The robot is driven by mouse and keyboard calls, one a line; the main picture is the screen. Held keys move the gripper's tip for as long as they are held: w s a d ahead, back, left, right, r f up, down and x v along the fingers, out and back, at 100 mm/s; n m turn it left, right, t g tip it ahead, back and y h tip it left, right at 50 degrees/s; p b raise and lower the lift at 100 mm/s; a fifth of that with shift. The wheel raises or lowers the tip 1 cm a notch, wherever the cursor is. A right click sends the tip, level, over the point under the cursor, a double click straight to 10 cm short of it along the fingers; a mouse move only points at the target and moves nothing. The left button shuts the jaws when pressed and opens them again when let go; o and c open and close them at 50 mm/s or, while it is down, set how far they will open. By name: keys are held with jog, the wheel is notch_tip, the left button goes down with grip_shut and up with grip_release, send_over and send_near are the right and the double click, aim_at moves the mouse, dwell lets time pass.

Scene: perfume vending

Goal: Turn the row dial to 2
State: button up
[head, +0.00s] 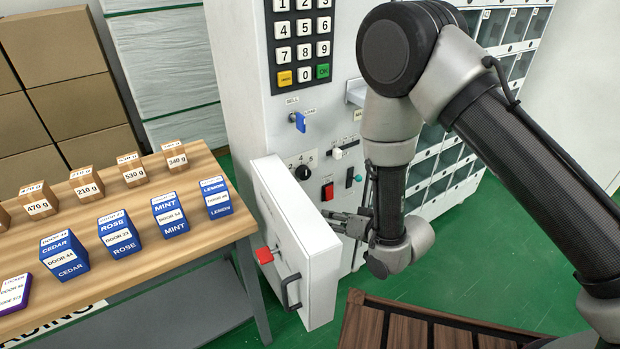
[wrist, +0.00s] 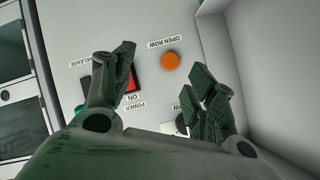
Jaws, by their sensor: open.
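The row dial (head: 303,172) is a small black round knob on the white machine's front panel, with a row of numbers printed above it. Its pointer is too small to read. My gripper (head: 347,221) is below and to the right of the dial, close to the panel and behind the open white door. In the wrist view my gripper (wrist: 165,95) has its two fingers spread apart, with nothing between them. That view is turned over; a label ending in "OW" is partly covered by the right finger, and any dial there is mostly hidden.
The open white door (head: 318,250), with a red knob, juts out beside my gripper. Nearby are a red power switch (head: 328,191), a teal button (head: 355,178), a blue key (head: 299,122) and an orange button (wrist: 170,60). A wooden table (head: 200,165) with boxes stands left.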

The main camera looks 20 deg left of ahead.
aim_at(306, 175)
jog(key=a+r+m+t+y, duration=0.25)
jog(key=r+y, duration=0.25)
jog(key=r, duration=0.4)
jog(key=shift+n+t, duration=0.25)
jog(key=x, duration=0.8)
jog(key=shift+w+r, duration=0.15)
jog(key=shift+w, duration=0.1)
jog(key=c, duration=1)
